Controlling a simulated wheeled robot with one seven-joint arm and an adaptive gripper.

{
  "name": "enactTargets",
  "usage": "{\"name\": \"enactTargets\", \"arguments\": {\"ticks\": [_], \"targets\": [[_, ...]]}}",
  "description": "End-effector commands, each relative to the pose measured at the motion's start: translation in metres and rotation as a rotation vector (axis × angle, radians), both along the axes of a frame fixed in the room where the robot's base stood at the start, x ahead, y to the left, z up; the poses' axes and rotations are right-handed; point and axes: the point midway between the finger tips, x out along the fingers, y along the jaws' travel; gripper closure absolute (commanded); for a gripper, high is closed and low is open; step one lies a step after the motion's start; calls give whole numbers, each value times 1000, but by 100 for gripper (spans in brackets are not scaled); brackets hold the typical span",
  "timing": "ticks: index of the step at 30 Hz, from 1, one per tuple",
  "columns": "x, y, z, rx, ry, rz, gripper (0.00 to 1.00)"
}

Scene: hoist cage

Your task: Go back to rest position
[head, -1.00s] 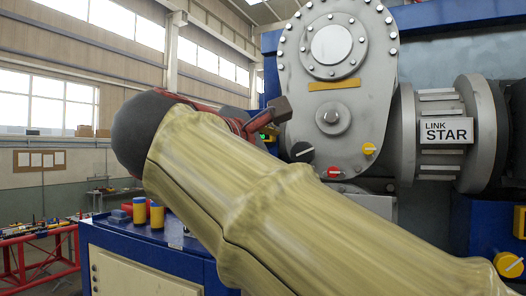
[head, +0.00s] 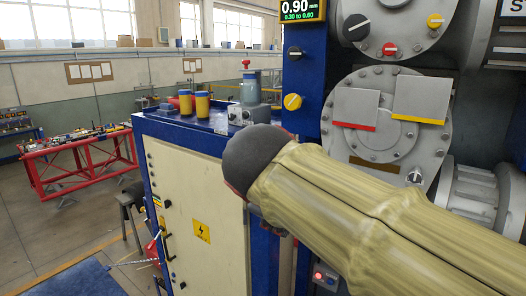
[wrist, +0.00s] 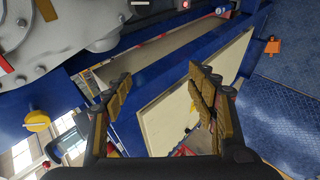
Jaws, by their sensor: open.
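My gripper (wrist: 160,108) shows in the wrist view with its two padded fingers wide apart and nothing between them. Beyond the fingers lies the cream door panel of the blue cabinet (wrist: 165,115), which appears tilted in that view. In the head view my arm, in a pale yellow sleeve with a dark rounded joint, reaches across the lower right. My gripper does not show in the head view; the arm may hide it.
The blue cabinet (head: 205,140) stands left of my arm, with two yellow cylinders (head: 193,104) on top. Grey machinery (head: 385,128) with knobs is close behind my arm. A red-framed bench (head: 78,158) stands at the far left. Floor (head: 80,225) between bench and cabinet looks mostly clear.

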Motion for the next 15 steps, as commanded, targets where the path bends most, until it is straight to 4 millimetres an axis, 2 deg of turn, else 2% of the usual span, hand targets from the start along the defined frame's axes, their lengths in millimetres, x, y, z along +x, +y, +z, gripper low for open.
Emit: {"name": "enactTargets", "arguments": {"ticks": [1, 3, 15], "targets": [[-12, -9, -41, 63, 36, -36, 42], [-30, -17, -86, 162, 85, -94, 42], [-147, -72, -334, 662, 279, -520, 42]]}}
